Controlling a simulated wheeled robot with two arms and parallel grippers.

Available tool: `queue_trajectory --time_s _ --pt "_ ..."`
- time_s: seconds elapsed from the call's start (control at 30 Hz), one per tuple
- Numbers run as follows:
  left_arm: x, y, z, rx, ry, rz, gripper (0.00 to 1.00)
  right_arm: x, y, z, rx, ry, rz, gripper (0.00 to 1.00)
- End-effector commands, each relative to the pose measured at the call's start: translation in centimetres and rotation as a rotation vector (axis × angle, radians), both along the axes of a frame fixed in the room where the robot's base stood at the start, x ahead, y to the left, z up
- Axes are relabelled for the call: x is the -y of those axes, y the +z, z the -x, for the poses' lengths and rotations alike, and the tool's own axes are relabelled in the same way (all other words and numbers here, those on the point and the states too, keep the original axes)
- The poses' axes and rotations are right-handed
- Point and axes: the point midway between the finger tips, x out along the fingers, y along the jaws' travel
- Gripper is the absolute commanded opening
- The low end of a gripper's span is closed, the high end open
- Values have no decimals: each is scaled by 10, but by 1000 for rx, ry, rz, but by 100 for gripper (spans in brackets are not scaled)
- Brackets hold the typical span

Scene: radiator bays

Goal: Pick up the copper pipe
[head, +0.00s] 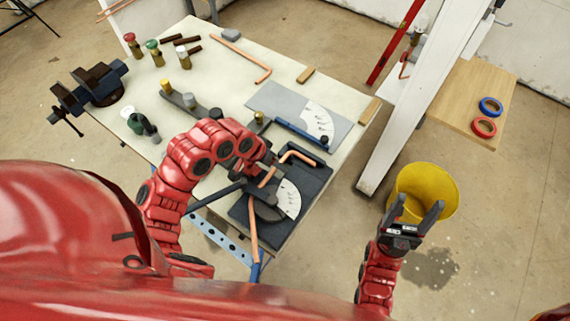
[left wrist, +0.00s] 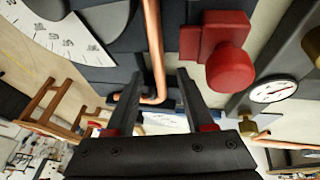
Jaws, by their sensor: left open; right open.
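In the left wrist view a bent copper pipe (left wrist: 153,55) runs down between the two fingers of my open left gripper (left wrist: 160,95). Its bend lies between them, and I cannot tell whether they touch it. In the head view my left arm reaches over the dark bender mat, its fingers mostly hidden by the arm. Copper pipe pieces show there, one bent piece (head: 297,155) beside the bender and one (head: 253,225) running off its front. Another L-shaped copper pipe (head: 243,54) lies on the table's far side. My right gripper (head: 420,210) is open and empty in front of the yellow bucket.
The pale worktable (head: 210,80) holds a vise (head: 98,84), several valves and a grey plate with a dial (head: 300,110). A white post (head: 410,95) stands right of it. A wooden board (head: 465,90) carries tape rolls. The yellow bucket (head: 425,178) stands on the floor.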

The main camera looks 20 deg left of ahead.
Motion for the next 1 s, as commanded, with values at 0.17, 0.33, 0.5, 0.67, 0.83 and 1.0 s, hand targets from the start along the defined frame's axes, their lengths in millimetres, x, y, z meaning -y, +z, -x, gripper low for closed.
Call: queue_trajectory --time_s 0.17,0.33,0.5,0.67,0.83,1.0 --pt "0 -3 0 0 1 -1 53 0 -1 0 0 0 0 67" --pt "0 -3 0 0 1 0 53 0 0 0 0 0 0 67" --pt "0 -3 0 0 1 0 39 0 -1 0 0 0 0 67" --pt "0 -3 0 0 1 0 10 0 0 0 0 0 0 67" --pt "0 -3 0 -1 1 0 0 0 -1 0 0 0 0 67" --pt "0 -3 0 -1 1 0 0 0 -1 0 0 0 0 67"
